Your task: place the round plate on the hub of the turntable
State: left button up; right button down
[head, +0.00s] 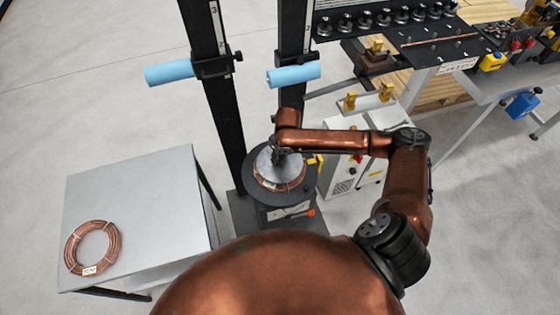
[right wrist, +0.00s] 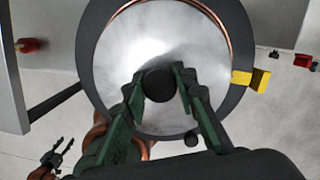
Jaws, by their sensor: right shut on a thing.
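The round plate (head: 268,166) is a silver disc with a dark centre knob. It lies over the turntable (head: 251,187), a dark disc bearing a copper coil (head: 290,186). My right gripper (head: 279,151) is shut on the knob (right wrist: 158,86) from above. In the right wrist view the plate (right wrist: 150,40) sits inside the turntable's dark ring (right wrist: 90,45), with copper showing at its upper edge. The hub is hidden under the plate, and I cannot tell whether the plate rests on it. My left gripper (right wrist: 64,147) shows small at the lower left of the right wrist view, its fingers apart and empty.
A grey table (head: 130,180) at the left holds another copper coil (head: 92,222). Two black posts with blue rollers (head: 169,73) stand behind the turntable. A white cabinet (head: 345,180) and a tool bench (head: 440,50) are at the right.

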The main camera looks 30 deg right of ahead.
aim_at(280, 161)
jog(key=shift+d+f, duration=0.1)
jog(key=shift+f, duration=1.45)
jog(key=c, duration=1.6)
grip_release()
jog(key=shift+f, duration=0.15)
jog(key=r, duration=0.4)
jog(key=s+r, duration=0.1)
jog(key=r, duration=0.7)
jog(key=shift+s+d+r+p, duration=0.1)
jog(key=shift+s+p, duration=0.25)
jog(key=shift+s, duration=0.05)
